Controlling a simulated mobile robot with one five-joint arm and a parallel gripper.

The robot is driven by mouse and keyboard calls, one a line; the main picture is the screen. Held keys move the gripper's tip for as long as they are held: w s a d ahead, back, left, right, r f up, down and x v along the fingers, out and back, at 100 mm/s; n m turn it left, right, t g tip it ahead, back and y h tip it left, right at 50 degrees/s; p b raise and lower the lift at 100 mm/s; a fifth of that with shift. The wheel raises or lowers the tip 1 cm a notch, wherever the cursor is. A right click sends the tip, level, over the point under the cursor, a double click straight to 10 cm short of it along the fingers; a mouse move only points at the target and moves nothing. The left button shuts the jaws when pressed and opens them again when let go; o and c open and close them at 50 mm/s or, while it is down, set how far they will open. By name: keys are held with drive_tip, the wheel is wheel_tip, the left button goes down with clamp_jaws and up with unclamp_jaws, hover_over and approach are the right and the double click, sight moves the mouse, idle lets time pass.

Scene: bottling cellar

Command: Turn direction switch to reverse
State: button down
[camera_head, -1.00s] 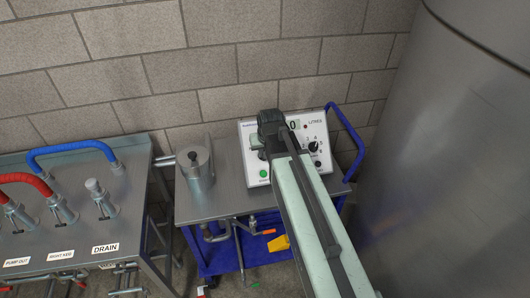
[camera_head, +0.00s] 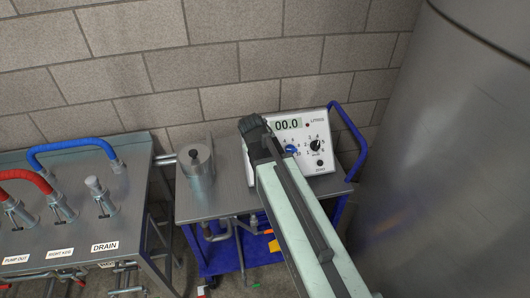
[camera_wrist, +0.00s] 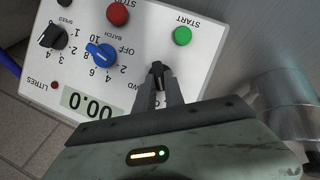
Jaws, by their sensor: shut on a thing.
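The white control panel (camera_head: 323,118) stands on the blue-framed cart; it shows upside down in the wrist view (camera_wrist: 85,25). On it, the black direction switch (camera_wrist: 157,67) sits between the tips of my gripper (camera_wrist: 159,85), which is shut on it. A partly covered label ending in "WD" lies beside the switch. I cannot tell the switch's exact setting. In the head view my arm's end (camera_head: 250,128) covers the panel's left side and hides the switch.
Close to the gripper are a green START button (camera_wrist: 182,36), a red STOP button (camera_wrist: 118,15), a blue BATCH knob (camera_wrist: 101,54) and a black SPEED knob (camera_wrist: 53,37). The display (camera_head: 286,124) reads 00.0. A steel pot (camera_head: 198,170) stands left; a large tank (camera_head: 455,150) bounds the right.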

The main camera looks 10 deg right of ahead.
drive_tip(key=shift+s+a+f+n+h+b, duration=0.15)
drive_tip(key=shift+n+h+b, duration=0.3)
drive_tip(key=shift+n, duration=0.55)
drive_tip(key=shift+t, duration=0.3)
drive_tip(key=c, duration=1.4)
unclamp_jaws()
drive_tip(key=shift+c, duration=0.2)
drive_tip(key=p+v, duration=0.6)
drive_tip(key=v, duration=0.2)
